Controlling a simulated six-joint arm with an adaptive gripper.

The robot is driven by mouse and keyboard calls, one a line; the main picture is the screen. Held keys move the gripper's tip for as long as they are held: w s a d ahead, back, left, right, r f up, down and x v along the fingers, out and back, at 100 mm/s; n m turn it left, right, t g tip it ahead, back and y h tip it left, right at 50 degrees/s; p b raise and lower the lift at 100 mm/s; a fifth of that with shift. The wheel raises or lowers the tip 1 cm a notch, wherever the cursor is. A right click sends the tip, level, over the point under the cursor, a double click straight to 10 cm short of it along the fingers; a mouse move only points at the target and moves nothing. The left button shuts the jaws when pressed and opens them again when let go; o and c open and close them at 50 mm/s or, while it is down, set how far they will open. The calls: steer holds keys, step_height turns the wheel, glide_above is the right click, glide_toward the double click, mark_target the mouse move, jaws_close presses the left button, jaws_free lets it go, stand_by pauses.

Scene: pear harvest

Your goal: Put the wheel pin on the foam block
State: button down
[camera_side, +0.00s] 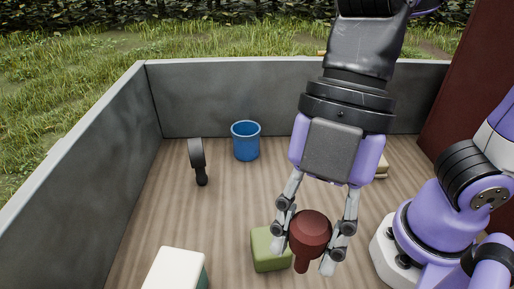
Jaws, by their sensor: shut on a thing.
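The wheel pin (310,233) appears to be the dark red piece with a broad round head and a short stem pointing down. My gripper (308,250) is shut on it, with one finger on each side of the head. The foam block appears to be the green block (268,253) on the wooden floor, just left of and partly behind the held pin. My left finger and the pin overlap its right side in the picture. I cannot tell whether the stem touches anything.
A white-topped box (176,270) is at front left. Grey walls (240,98) bound the floor. Something beige (382,168) lies behind my arm. The left middle floor is clear.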

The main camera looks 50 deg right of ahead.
steer(key=s+d+n, duration=0.2)
steer(key=g, duration=0.1)
glide_above(261, 237)
steer(key=s, duration=0.2)
steer(key=shift+n, duration=0.4)
steer(key=shift+w+d+f, duration=0.1)
steer(key=shift+d+f, duration=0.05)
steer(key=shift+f, duration=2.5)
steer(key=shift+w+d+f, duration=0.1)
steer(key=shift+d+f, duration=0.05)
steer(key=shift+f, duration=2.45)
steer(key=shift+f, duration=0.1)
steer(key=c, duration=0.5)
jaws_free()
